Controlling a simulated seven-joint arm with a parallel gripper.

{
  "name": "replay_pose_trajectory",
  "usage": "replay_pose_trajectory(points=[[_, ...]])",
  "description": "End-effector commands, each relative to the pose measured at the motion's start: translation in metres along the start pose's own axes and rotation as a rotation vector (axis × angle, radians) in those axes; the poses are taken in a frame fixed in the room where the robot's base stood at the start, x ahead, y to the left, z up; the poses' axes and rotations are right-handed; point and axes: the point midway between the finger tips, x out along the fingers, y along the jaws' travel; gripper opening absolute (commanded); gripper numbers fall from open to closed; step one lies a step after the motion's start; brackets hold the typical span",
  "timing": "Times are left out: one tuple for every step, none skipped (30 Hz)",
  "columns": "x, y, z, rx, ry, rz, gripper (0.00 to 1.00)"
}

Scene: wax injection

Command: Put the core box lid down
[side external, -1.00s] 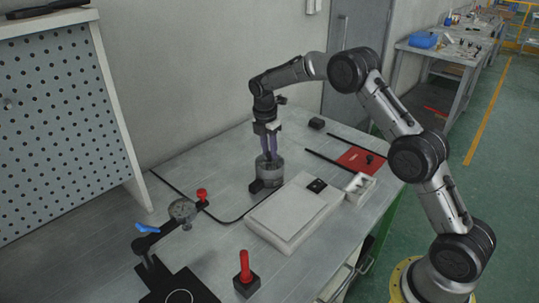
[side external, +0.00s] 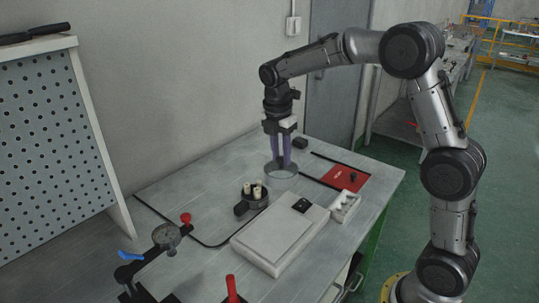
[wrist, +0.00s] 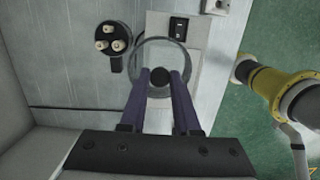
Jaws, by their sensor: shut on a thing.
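My gripper (side external: 282,163) has long purple fingers and points down. It is shut on the dark knob (wrist: 160,77) of the core box lid (side external: 270,172), a round, greyish, see-through lid. The lid hangs level under the fingers and looks held above the table; its exact height is hard to tell. The open core box (side external: 251,208) stands on the table to the lower left of the lid, with cream pegs showing inside. In the wrist view the core box (wrist: 104,53) is left of the lid, apart from it.
A red mat (side external: 345,179) lies to the right. Bare grey table lies behind the core box.

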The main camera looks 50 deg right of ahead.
Motion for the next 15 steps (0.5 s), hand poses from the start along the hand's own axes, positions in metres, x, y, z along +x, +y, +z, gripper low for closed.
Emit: replay_pose_trajectory(points=[[-0.003, -0.006, -0.001, 0.000, 0.000, 0.001, 0.00], [-0.004, -0.008, -0.001, 0.000, 0.000, 0.002, 0.00], [-0.006, -0.011, -0.002, 0.000, 0.000, 0.001, 0.00], [-0.006, -0.012, -0.002, 0.003, 0.000, 0.000, 0.00], [-0.007, -0.014, -0.002, 0.008, 0.000, -0.001, 0.00], [-0.007, -0.016, -0.002, 0.021, 0.000, -0.003, 0.00], [-0.006, -0.018, -0.003, 0.033, 0.000, -0.005, 0.00], [-0.004, -0.022, -0.004, 0.045, 0.000, -0.006, 0.00], [-0.001, -0.029, -0.005, 0.062, 0.000, -0.009, 0.00], [0.001, -0.036, -0.007, 0.077, 0.000, -0.011, 0.00], [0.001, -0.044, -0.010, 0.088, 0.000, -0.011, 0.00], [0.000, -0.055, -0.015, 0.102, 0.000, -0.012, 0.00], [-0.002, -0.064, -0.018, 0.112, 0.000, -0.012, 0.00], [-0.003, -0.073, -0.023, 0.119, 0.000, -0.011, 0.00], [-0.005, -0.085, -0.029, 0.125, 0.000, -0.012, 0.00]])
